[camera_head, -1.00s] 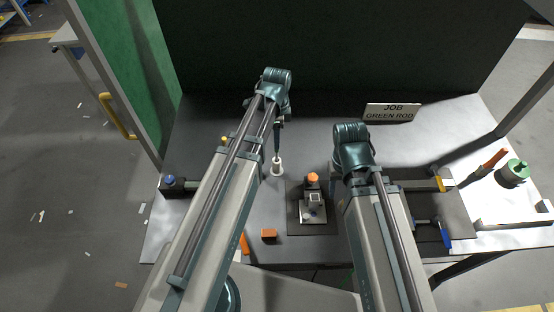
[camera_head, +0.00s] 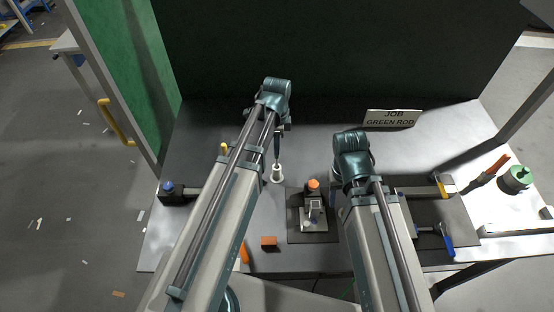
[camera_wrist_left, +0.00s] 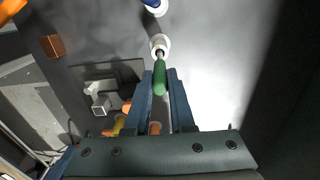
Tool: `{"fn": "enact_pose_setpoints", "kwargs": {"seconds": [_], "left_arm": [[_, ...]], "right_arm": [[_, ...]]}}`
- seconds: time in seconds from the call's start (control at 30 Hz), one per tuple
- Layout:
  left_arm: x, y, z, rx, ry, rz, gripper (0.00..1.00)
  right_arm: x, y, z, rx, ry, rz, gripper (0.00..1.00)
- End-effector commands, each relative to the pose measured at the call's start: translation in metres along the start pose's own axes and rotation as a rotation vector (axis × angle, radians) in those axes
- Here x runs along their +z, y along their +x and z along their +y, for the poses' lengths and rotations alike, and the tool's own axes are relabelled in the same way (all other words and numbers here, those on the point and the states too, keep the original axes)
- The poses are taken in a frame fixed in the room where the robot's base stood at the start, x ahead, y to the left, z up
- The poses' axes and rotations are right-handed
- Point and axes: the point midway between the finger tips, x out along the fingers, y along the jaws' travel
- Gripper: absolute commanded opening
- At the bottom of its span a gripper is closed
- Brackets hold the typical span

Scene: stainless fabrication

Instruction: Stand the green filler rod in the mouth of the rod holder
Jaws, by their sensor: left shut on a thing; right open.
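My left gripper (camera_head: 278,138) is shut on the green filler rod (camera_wrist_left: 160,78), which shows between its fingers in the left wrist view. The rod points down at the white rod holder (camera_head: 277,174), a small upright piece left of the table's middle. In the left wrist view the rod's far end overlaps the rod holder (camera_wrist_left: 160,43); I cannot tell whether it is inside the mouth or just above it. My right gripper (camera_head: 336,204) is open beside the dark fixture plate, mostly hidden behind its own arm.
A dark plate (camera_head: 296,232) with a metal fixture (camera_head: 313,214) and orange knob stands right of the holder. An orange block (camera_head: 268,241) lies in front. A job sign (camera_head: 391,118) stands behind. A green spool (camera_head: 517,180) is far right. The table behind the holder is clear.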

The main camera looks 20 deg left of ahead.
Motion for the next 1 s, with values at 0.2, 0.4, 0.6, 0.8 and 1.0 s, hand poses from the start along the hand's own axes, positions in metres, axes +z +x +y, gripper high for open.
{"fn": "enact_pose_setpoints", "kwargs": {"seconds": [0.2,0.4,0.6,0.8,1.0], "left_arm": [[0.000,-0.014,0.000,0.000,0.000,0.000,0.06],[0.000,-0.026,0.000,0.000,0.000,0.000,0.06],[0.000,-0.033,0.000,0.000,0.000,0.000,0.06],[0.000,-0.031,0.000,0.000,0.000,0.000,0.06],[0.000,-0.035,0.000,0.000,0.000,0.000,0.06]], "right_arm": [[0.001,-0.014,0.001,0.000,0.000,0.000,0.50],[0.002,-0.026,0.003,0.000,0.000,0.000,0.50],[0.002,-0.032,0.003,0.000,0.000,0.000,0.50],[0.002,-0.031,0.003,0.000,0.000,0.000,0.50],[0.002,-0.034,0.003,0.000,0.000,0.000,0.50]]}}
